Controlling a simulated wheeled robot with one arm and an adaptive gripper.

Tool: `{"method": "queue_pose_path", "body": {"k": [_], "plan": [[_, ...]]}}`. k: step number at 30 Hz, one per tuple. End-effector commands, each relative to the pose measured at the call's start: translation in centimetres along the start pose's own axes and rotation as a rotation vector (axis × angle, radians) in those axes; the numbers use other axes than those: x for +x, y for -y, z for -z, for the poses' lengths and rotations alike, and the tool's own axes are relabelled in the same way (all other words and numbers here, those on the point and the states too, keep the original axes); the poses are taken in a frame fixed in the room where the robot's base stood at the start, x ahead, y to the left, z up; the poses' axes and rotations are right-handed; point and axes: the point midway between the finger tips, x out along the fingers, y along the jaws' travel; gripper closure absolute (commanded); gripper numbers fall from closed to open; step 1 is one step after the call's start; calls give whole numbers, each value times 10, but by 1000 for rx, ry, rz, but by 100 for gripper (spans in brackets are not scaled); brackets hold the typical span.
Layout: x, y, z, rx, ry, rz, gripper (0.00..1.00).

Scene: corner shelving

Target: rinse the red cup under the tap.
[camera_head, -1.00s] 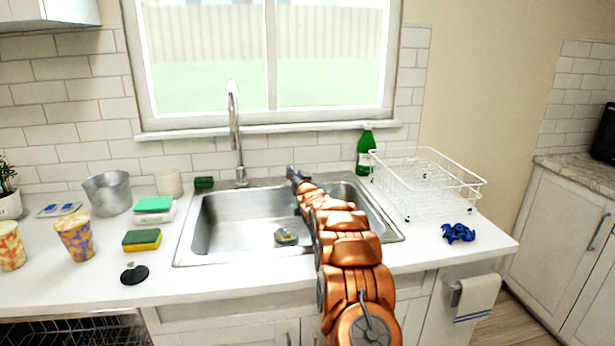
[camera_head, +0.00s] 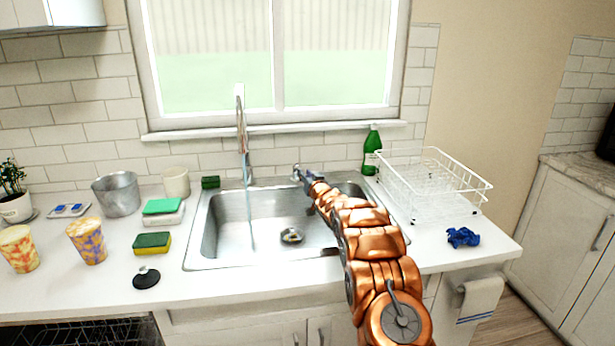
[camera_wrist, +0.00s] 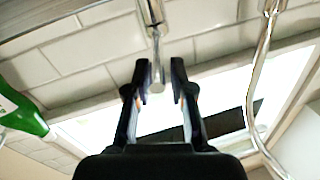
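No plain red cup shows. A cup with a red-orange and yellow pattern (camera_head: 19,250) stands upright at the far left of the counter. A yellow and purple patterned cup (camera_head: 87,241) stands beside it. The chrome tap (camera_head: 242,135) rises behind the sink (camera_head: 225,215), and a thin stream of water falls from it into the basin. My gripper (camera_head: 302,174) is at the back of the sink, right of the tap. In the wrist view its two fingers (camera_wrist: 158,78) are apart, with a chrome rod (camera_wrist: 156,45) between their tips and gaps on both sides. Neither cup is near it.
Sponges (camera_head: 152,243), a black stopper (camera_head: 146,278), a metal pot (camera_head: 117,194) and a white cup (camera_head: 176,182) stand left of the sink. A green bottle (camera_head: 372,152), a wire dish rack (camera_head: 430,185) and a blue cloth (camera_head: 463,237) are on the right.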

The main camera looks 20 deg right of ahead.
Motion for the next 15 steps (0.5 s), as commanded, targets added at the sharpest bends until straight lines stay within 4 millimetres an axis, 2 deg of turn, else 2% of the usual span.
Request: {"method": "queue_pose_path", "body": {"k": [1,4,15], "plan": [[0,-2,-1,0,1,-2,69],[-1,-3,-1,1,2,-4,60],[-2,-3,-2,1,4,-5,60]]}}
